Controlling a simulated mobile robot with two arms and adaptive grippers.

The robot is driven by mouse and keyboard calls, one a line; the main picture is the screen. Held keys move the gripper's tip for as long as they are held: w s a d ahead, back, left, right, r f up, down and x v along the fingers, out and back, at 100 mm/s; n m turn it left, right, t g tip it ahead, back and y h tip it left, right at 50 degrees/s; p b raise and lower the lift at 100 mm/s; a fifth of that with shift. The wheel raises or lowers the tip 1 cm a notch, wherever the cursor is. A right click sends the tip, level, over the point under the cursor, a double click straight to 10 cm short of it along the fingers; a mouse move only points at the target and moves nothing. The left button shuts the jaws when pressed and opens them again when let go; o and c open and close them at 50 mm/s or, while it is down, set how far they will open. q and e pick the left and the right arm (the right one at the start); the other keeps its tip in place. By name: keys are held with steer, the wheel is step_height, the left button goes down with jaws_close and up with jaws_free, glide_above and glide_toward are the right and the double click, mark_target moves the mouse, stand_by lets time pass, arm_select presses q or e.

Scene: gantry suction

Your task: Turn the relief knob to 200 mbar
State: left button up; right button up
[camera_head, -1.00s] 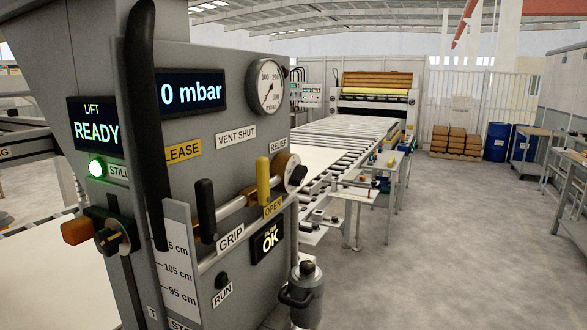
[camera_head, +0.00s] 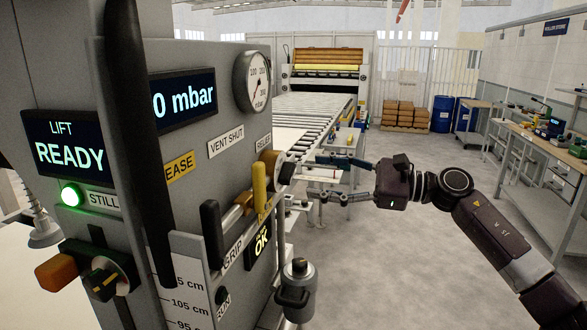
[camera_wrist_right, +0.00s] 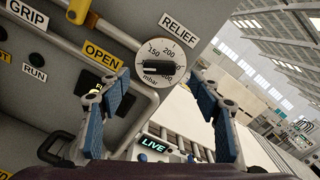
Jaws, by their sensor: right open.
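The relief knob (camera_wrist_right: 158,68) is a black bar-shaped handle on a round white dial below the RELIEF label (camera_wrist_right: 182,32). In the wrist view the bar lies roughly level, below the 150 and 200 marks; which mark it points at is unclear. In the head view the knob (camera_head: 285,168) shows edge-on at the panel's right side. My right gripper (camera_head: 308,176) is open and empty, facing the knob from the right, apparently with a gap. In the wrist view its blue-padded fingers (camera_wrist_right: 161,88) stand either side of the dial's lower part. My left gripper is out of view.
A yellow lever (camera_head: 259,185) and a black lever (camera_head: 211,230) stick out left of the knob. The pressure gauge (camera_head: 256,82) is above it, and the display (camera_head: 184,101) reads 0 mbar. A grey canister (camera_head: 297,290) hangs below. Open floor lies to the right.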

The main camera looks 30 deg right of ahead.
mark_target(292, 173)
steer(key=p+x, duration=0.1)
steer(key=x, duration=0.2)
steer(key=p+x, duration=0.1)
steer(key=shift+w+a+r+p, duration=0.2)
steer(key=shift+a+r+p, duration=0.05)
steer(key=shift+r+p, duration=0.05)
steer(key=shift+w+a+f+p, duration=0.15)
steer(key=shift+w+a+p, duration=0.2)
steer(key=shift+w+a, duration=0.1)
steer(key=shift+w+a+f, duration=0.1)
steer(key=shift+w+f, duration=0.05)
steer(key=shift+w, duration=0.05)
steer(key=c, duration=1.2)
steer(key=shift+o, duration=0.2)
